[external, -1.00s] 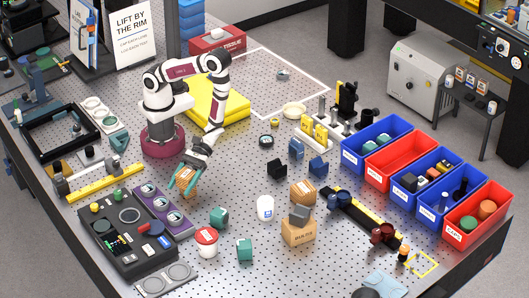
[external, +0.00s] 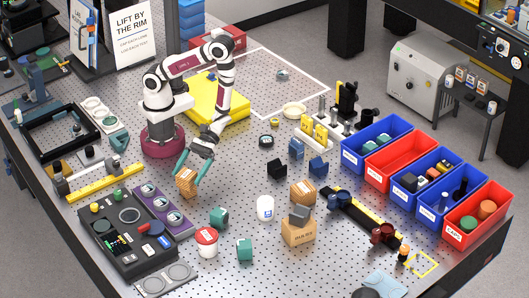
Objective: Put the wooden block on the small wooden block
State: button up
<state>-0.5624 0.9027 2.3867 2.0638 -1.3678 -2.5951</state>
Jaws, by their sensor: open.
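A wooden block (external: 186,182) stands on the perforated table left of centre, just below my gripper. It looks tall, and I cannot tell whether it is one block or one resting on a smaller one. My gripper (external: 190,176) is open, its teal fingers pointing down on either side of the block's upper part. I cannot tell whether they touch it. Another wooden block (external: 303,191) stands right of centre.
A dark control panel (external: 128,236) and purple strip (external: 162,208) lie left of the block. Blue and red bins (external: 402,147) line the right.

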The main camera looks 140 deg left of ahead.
jog(key=v, duration=0.7)
jog(key=w+a+m+t+y, duration=0.1)
jog(key=w+a+m+y, duration=0.6)
jog(key=m+y, duration=0.1)
jog(key=a+r+m+y, duration=0.7)
jog(key=r+m+y, duration=0.1)
jog(key=r, duration=0.1)
jog(key=s+d+r+m+g, duration=0.1)
jog(key=s+d+m+g, duration=0.1)
jog(key=s, duration=0.4)
jog(key=s+d+r+m+g+h, duration=0.1)
jog(key=s+d+r+m+g, duration=0.1)
jog(key=s+d+m, duration=0.3)
jog(key=s+d+r+m+g, duration=0.1)
jog(key=s+d+m+g, duration=0.1)
jog(key=s+m, duration=0.3)
jog(key=s+d, duration=0.1)
jog(key=s, duration=0.3)
jog(key=shift+r+g+h, duration=0.3)
jog(key=shift+r, duration=0.05)
